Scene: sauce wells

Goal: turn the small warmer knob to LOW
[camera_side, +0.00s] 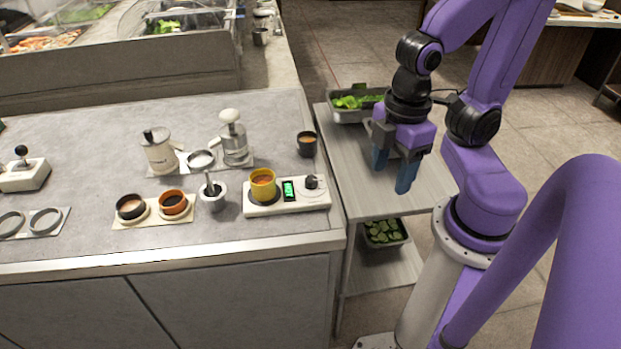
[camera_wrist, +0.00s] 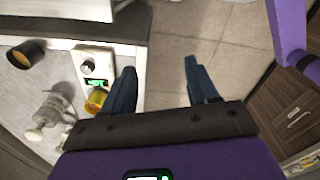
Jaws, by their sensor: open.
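The small warmer (camera_side: 287,208) is a white slab near the right end of the grey counter. Its dark knob (camera_side: 312,181) sits on a pale dial at the right end, beside a lit green display (camera_side: 289,190). A yellow cup (camera_side: 263,184) of brown sauce stands on its left end.
A dark cup (camera_side: 307,144) stands behind the warmer. A mortar with pestle (camera_side: 213,196) is to its left, with two sauce cups in a holder (camera_side: 153,212) further left. A metal pump dispenser (camera_side: 234,142) stands behind. A side shelf (camera_side: 345,165) holds a tray of greens (camera_side: 354,102).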

